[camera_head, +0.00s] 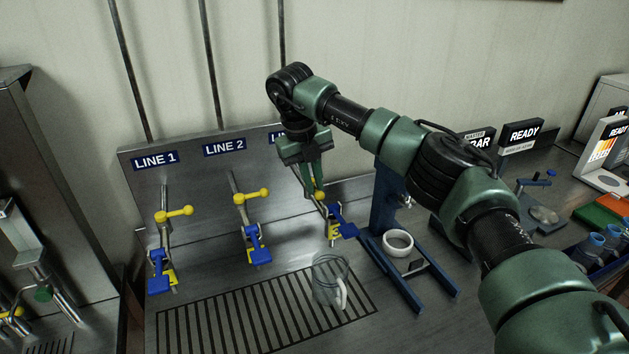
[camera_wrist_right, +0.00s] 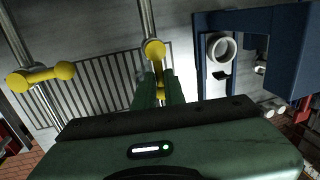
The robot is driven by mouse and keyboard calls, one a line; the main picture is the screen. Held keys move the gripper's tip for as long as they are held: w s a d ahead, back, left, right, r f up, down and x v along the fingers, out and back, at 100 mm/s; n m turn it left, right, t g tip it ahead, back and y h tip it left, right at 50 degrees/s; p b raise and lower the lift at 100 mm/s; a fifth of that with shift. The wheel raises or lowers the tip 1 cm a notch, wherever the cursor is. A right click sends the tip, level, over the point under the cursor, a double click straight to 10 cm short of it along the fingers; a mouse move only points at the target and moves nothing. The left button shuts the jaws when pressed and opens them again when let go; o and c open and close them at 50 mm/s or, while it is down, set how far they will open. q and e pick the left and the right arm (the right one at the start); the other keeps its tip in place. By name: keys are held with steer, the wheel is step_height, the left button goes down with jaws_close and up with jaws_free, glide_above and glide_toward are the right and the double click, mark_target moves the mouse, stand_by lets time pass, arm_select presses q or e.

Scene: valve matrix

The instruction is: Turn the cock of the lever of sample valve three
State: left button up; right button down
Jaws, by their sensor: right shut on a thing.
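The third valve (camera_head: 334,227), at the right of a row of three, has a yellow lever (camera_head: 319,195) and a blue piece (camera_head: 342,221) at its lower end. Its sign is mostly hidden behind my right arm. My right gripper (camera_head: 317,186) reaches down from above and is shut on the yellow lever. In the right wrist view the lever (camera_wrist_right: 155,50) runs from its round hub toward the gap between my fingers (camera_wrist_right: 158,88); its end is hidden there. My left gripper is out of view.
The LINE 2 valve (camera_head: 252,228) and LINE 1 valve (camera_head: 165,240) stand to the left. A clear jug (camera_head: 327,283) stands on the drain grate (camera_head: 215,325) below. A blue stand (camera_head: 384,200) with a white ring (camera_head: 398,243) is close on the right.

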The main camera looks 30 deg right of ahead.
steer(key=shift+s+f, duration=0.2)
steer(key=shift+f, duration=0.15)
steer(key=c, duration=1.5)
jaws_free()
steer(key=shift+s+r, duration=0.15)
steer(key=shift+r, duration=0.1)
steer(key=shift+a+r+b, duration=0.15)
steer(key=shift+r+b, duration=0.15)
steer(key=shift+r, duration=0.15)
steer(key=r+b, duration=0.1)
steer(key=r, duration=0.2)
steer(key=a+r, duration=0.1)
steer(key=r, duration=0.2)
steer(key=shift+a+r+b, duration=0.15)
steer(key=shift+r+b, duration=0.2)
steer(key=shift+b, duration=0.05)
steer(key=shift+r, duration=0.1)
